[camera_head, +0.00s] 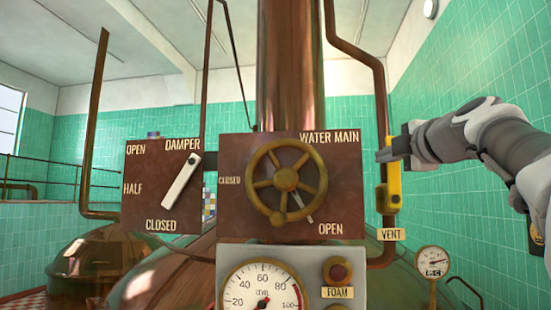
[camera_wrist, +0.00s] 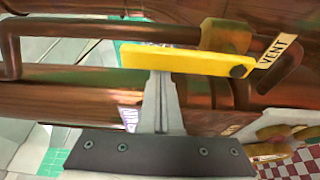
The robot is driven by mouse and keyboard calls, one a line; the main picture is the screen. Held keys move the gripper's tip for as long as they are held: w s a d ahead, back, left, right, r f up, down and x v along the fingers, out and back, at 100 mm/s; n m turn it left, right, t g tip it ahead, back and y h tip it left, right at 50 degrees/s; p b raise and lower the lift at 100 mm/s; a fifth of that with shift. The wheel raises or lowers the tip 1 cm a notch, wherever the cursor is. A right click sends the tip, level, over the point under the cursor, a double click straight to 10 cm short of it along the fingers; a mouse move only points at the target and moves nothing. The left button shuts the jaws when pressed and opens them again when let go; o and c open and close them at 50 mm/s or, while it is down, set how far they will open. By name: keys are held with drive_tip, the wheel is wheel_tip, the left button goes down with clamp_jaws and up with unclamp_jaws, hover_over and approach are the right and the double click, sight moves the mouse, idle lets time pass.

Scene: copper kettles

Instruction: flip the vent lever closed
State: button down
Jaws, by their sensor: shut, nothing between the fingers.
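The yellow vent lever (camera_head: 394,185) stands upright along the copper pipe at the right in the head view, above the VENT label (camera_head: 391,234). In the wrist view the lever (camera_wrist: 190,60) lies across the upper middle, with its dark pivot bolt at the right end beside the label (camera_wrist: 277,50). My gripper (camera_head: 384,155) is at the lever's upper part, reaching in from the right. In the wrist view my shut, empty fingers (camera_wrist: 161,78) meet the lever's lower edge near its middle; I cannot tell whether they touch it.
The vent pipe (camera_head: 381,100) runs down behind the lever. To the left are the water main handwheel (camera_head: 287,180) and the damper lever (camera_head: 181,180). A level gauge (camera_head: 264,292) and a FOAM button (camera_head: 338,271) sit below. A small pressure gauge (camera_head: 433,262) stands lower right.

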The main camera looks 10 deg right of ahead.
drive_tip(key=shift+d+m+b, duration=0.35)
drive_tip(key=shift+m+b, duration=0.05)
drive_tip(key=shift+b, duration=0.45)
drive_tip(key=s+d+f+m+t+h+b, duration=0.1)
drive_tip(key=d+f+m+h+b, duration=0.2)
drive_tip(key=m+b, duration=0.6)
drive_tip(key=s+d+f+m+t+h+b, duration=0.1)
drive_tip(key=d+f+m+t+h+b, duration=0.1)
drive_tip(key=d+m+b, duration=0.4)
drive_tip(key=f+m+h+b, duration=0.1)
drive_tip(key=f+m+b, duration=0.1)
drive_tip(key=m+b, duration=0.1)
drive_tip(key=shift+s+d+m, duration=0.2)
drive_tip(key=shift+s+m, duration=0.2)
drive_tip(key=shift+m, duration=0.4)
drive_tip(key=shift+f, duration=0.1)
